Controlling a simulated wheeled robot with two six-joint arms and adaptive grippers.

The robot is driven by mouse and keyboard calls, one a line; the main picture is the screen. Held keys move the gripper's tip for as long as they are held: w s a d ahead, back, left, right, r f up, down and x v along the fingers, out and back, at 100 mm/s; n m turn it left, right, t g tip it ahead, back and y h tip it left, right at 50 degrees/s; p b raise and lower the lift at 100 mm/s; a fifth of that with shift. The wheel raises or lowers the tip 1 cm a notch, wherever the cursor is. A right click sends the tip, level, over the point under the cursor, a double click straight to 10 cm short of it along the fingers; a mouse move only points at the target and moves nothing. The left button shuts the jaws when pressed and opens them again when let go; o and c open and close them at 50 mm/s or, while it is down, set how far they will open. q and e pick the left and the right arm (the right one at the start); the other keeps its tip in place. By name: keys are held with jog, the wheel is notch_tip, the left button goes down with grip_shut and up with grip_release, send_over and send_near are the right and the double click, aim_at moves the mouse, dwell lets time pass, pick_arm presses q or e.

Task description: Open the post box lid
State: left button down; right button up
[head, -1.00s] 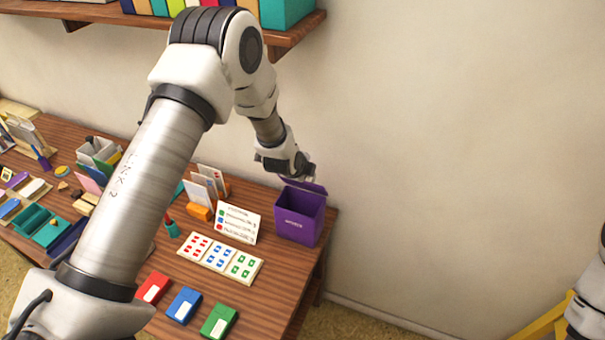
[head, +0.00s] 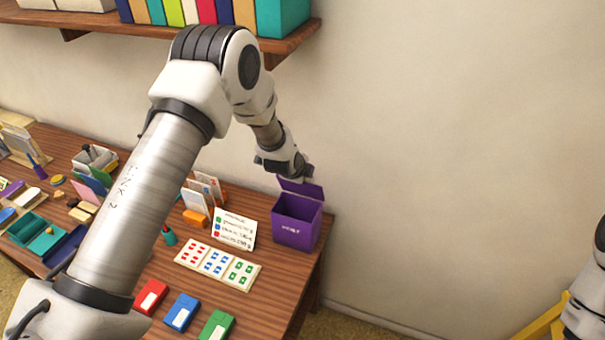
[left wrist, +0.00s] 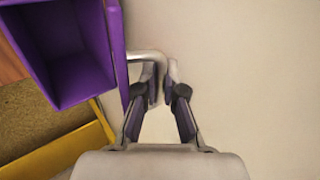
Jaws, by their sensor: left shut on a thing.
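The purple post box (head: 297,232) stands upright at the right end of the table. Its purple lid (head: 302,188) is swung up at the back, and the dark inside shows. In the left wrist view I look into the open box (left wrist: 65,50), with the lid (left wrist: 116,45) seen nearly edge-on. My left gripper (head: 303,175) is at the lid's raised edge. In the left wrist view its fingers (left wrist: 160,88) are shut on the pale metal lid handle (left wrist: 148,57). My right gripper is out of view.
Left of the box are an instruction card (head: 234,229), a stamp sheet (head: 217,264), and red (head: 150,296), blue (head: 182,311) and green (head: 217,326) inkpads. A book shelf (head: 290,42) hangs above. The wall is close behind the box; its right side is clear.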

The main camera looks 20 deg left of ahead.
pick_arm(q)
jog(key=shift+w+r, duration=0.45)
jog(key=shift+w, duration=0.05)
jog(key=c, duration=1.5)
grip_release()
jog(key=shift+c, duration=0.2)
jog(key=shift+f, duration=0.15)
jog(key=shift+s+f, duration=0.2)
jog(key=shift+r, duration=0.1)
